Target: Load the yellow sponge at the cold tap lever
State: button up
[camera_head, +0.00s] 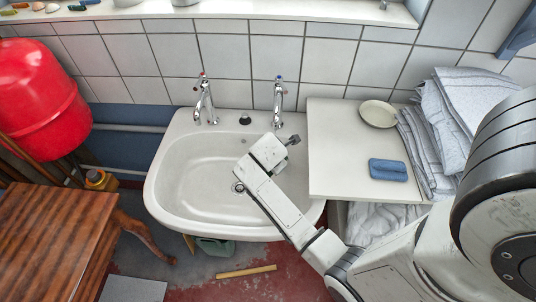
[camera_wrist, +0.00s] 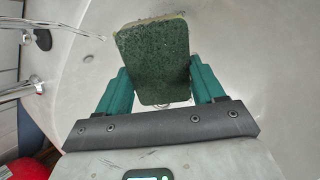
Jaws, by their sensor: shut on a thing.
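My gripper (camera_wrist: 160,78) has its teal jaws shut on the sponge (camera_wrist: 154,55) in the wrist view. The sponge's dark green scouring face is towards the camera, with a thin yellowish edge at its top. In the head view, my gripper (camera_head: 291,140) is over the right of the basin, in front of the cold tap (camera_head: 279,100), which has a blue mark on top. The sponge is hidden there. Chrome tap parts (camera_wrist: 50,22) show at the left of the wrist view, apart from the sponge; which tap is unclear.
The red-marked tap (camera_head: 204,101) stands left of the cold tap, with a black plug (camera_head: 245,119) between them. The white sink (camera_head: 180,195) is empty. Right of it, a board (camera_head: 335,150) holds a blue sponge (camera_head: 388,169), a dish (camera_head: 378,114) and folded towels (camera_head: 455,115).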

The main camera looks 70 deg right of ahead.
jog(key=shift+s+a+p, duration=0.45)
jog(key=shift+s+p, duration=0.05)
jog(key=shift+s, duration=0.3)
jog(key=shift+s+a+p, duration=0.5)
jog(key=shift+s+p, duration=0.05)
jog(key=shift+s, duration=0.2)
jog(key=shift+s+a+p, duration=0.45)
jog(key=shift+s+p, duration=0.05)
jog(key=shift+s, duration=0.3)
jog(key=shift+s+a+r+p, duration=0.3)
jog(key=shift+s+a+r, duration=0.05)
jog(key=shift+s+r, duration=0.3)
jog(key=shift+s+a+r+p, duration=0.3)
jog(key=shift+s+a+r, duration=0.1)
jog(key=shift+s+r, duration=0.15)
jog(key=shift+s+a+r+p, duration=0.35)
jog(key=shift+s+r, duration=0.2)
jog(key=shift+s, duration=0.15)
jog(key=shift+s+a+r, duration=0.1)
jog(key=shift+s+r, duration=0.15)
jog(key=shift+c, duration=1.3)
jog(key=shift+s+r, duration=0.1)
jog(key=shift+s, duration=0.1)
jog(key=shift+c, duration=0.2)
